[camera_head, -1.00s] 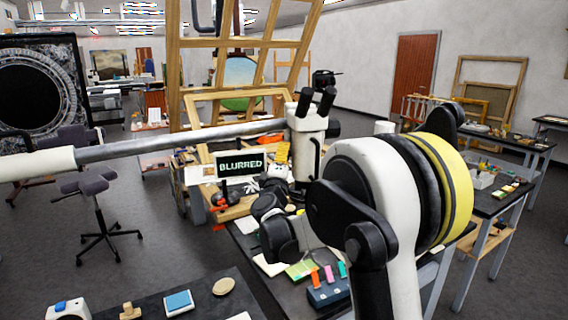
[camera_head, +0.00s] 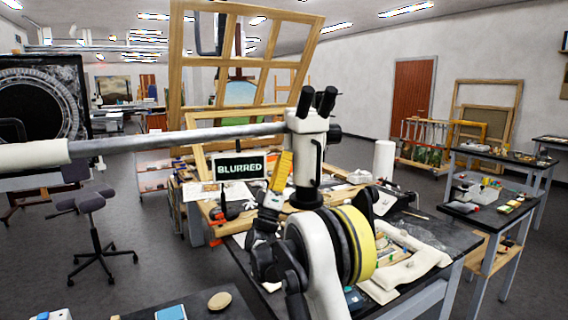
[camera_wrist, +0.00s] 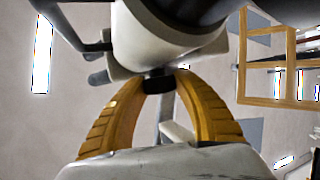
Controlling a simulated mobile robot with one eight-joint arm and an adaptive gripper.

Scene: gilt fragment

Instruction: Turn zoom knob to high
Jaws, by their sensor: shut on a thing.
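The microscope (camera_head: 307,150) is white with black eyepieces and hangs on a long horizontal boom (camera_head: 180,139). A small sign beside it (camera_head: 239,168) reads "BLURRED" in pale letters. My gripper (camera_wrist: 158,83) has yellow ribbed fingers; in the head view a yellow finger (camera_head: 281,172) is close against the left side of the microscope body. In the wrist view the fingertips are shut on a small black knob (camera_wrist: 158,85) under the white microscope body (camera_wrist: 150,35). Any marking on the knob and its setting cannot be seen.
The dark worktable (camera_head: 440,236) holds pale padded pieces (camera_head: 415,268) and small items. A wooden frame (camera_head: 176,90) stands behind the microscope. A stool (camera_head: 93,215) is on open floor at left. A white cylinder (camera_head: 383,160) stands right of the microscope.

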